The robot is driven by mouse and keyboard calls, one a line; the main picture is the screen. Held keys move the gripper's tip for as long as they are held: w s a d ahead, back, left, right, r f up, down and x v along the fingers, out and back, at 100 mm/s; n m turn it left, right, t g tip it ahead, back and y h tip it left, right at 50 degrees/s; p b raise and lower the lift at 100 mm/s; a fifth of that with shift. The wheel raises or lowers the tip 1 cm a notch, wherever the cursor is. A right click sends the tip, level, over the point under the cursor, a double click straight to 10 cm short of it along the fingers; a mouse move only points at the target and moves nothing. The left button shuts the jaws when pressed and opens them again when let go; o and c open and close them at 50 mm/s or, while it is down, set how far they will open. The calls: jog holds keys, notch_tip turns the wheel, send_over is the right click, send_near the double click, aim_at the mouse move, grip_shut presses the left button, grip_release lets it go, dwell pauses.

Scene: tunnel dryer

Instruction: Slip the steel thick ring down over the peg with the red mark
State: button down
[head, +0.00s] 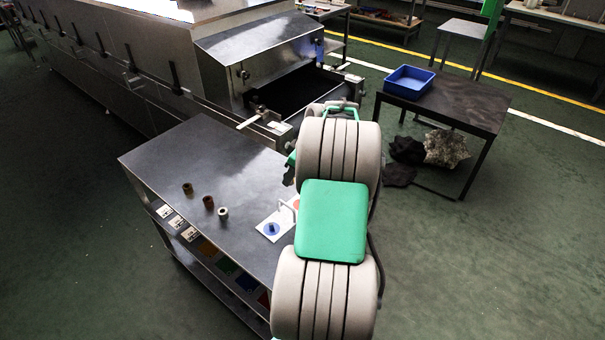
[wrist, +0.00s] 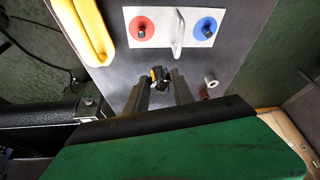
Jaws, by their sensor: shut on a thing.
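My gripper (wrist: 161,88) shows in the wrist view. Its two fingers are shut on a small dark, shiny piece with yellow glints, which I take to be the steel thick ring (wrist: 160,74); its hole is not clear. The peg with the red mark (wrist: 141,28) stands on a white plate (wrist: 162,38), up and left of the held piece, apart from it. The plate also shows in the head view (head: 265,226), where the red mark (head: 296,201) is partly hidden by my arm. My gripper is hidden in the head view.
A peg with a blue mark (wrist: 205,27) stands on the same plate, beyond an upright grey divider (wrist: 178,36). A pale ring (head: 223,212), a copper ring (head: 208,202) and a dark brassy ring (head: 187,189) stand on the steel table (head: 160,160).

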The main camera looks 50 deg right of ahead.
jog(key=s+d, duration=0.1)
jog(key=d+f, duration=0.1)
jog(key=shift+s+d+f, duration=0.2)
jog(key=shift+s+d, duration=0.2)
jog(key=f+b, duration=0.2)
jog(key=f, duration=0.1)
jog(key=f+b, duration=0.2)
jog(key=shift+s+f+b, duration=0.2)
jog(key=shift+f+b, duration=0.2)
jog(key=shift+f+b, duration=1.7)
jog(key=shift+f, duration=0.15)
dwell(1.3)
jog(key=c, duration=1)
grip_release()
